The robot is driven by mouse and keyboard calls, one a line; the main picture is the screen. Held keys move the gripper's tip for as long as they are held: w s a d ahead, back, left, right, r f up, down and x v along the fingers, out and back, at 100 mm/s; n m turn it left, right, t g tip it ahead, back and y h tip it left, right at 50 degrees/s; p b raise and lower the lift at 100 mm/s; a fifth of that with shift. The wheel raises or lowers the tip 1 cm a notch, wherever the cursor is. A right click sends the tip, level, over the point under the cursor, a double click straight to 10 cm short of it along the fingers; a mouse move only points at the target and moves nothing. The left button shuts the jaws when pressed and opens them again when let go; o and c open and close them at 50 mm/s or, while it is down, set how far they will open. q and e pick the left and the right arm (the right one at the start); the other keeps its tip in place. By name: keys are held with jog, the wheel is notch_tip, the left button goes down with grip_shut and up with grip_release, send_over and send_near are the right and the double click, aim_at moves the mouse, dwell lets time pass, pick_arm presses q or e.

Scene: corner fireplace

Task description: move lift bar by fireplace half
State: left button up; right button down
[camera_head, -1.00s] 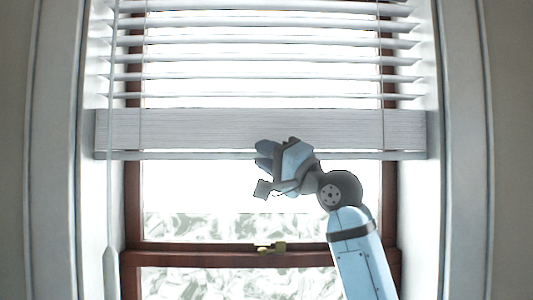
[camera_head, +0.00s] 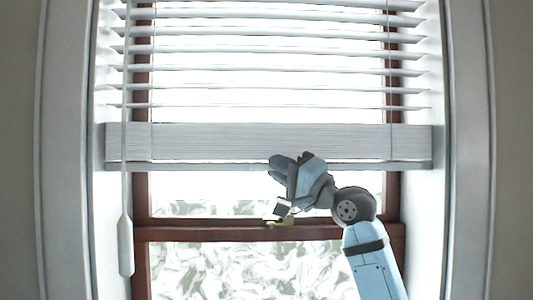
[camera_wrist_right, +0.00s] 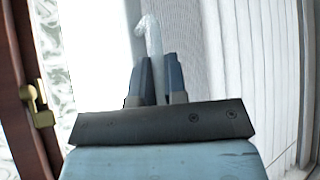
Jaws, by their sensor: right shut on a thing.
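The blind's lift bar is the thin pale rail (camera_head: 210,167) below the stacked slats (camera_head: 220,140), and it looks level in the head view. My right gripper (camera_head: 275,165) is at this bar, a little right of its middle. In the right wrist view, the dark fingers of the gripper (camera_wrist_right: 158,75) are shut on the pale bar (camera_wrist_right: 151,38), which runs up from between them. In the head view the gripper hides a short stretch of the bar. My left gripper is not in view.
Spaced slats (camera_head: 270,70) hang above. A tilt wand (camera_head: 126,245) hangs at the left. A brass latch (camera_head: 281,223) sits on the brown sash rail (camera_head: 200,233) below the gripper. The window recess has pale side walls (camera_head: 425,220).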

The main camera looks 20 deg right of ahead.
pick_arm(q)
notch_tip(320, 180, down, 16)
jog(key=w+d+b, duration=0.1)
jog(key=b, duration=1.8)
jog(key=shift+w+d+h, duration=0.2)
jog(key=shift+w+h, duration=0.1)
pick_arm(e)
notch_tip(320, 180, down, 42)
jog(key=shift+r, duration=0.15)
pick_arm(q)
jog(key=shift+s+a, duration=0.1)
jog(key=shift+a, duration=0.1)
pick_arm(e)
jog(key=c, duration=1.5)
grip_release()
jog(key=shift+o, duration=0.3)
jog(key=shift+r, duration=0.1)
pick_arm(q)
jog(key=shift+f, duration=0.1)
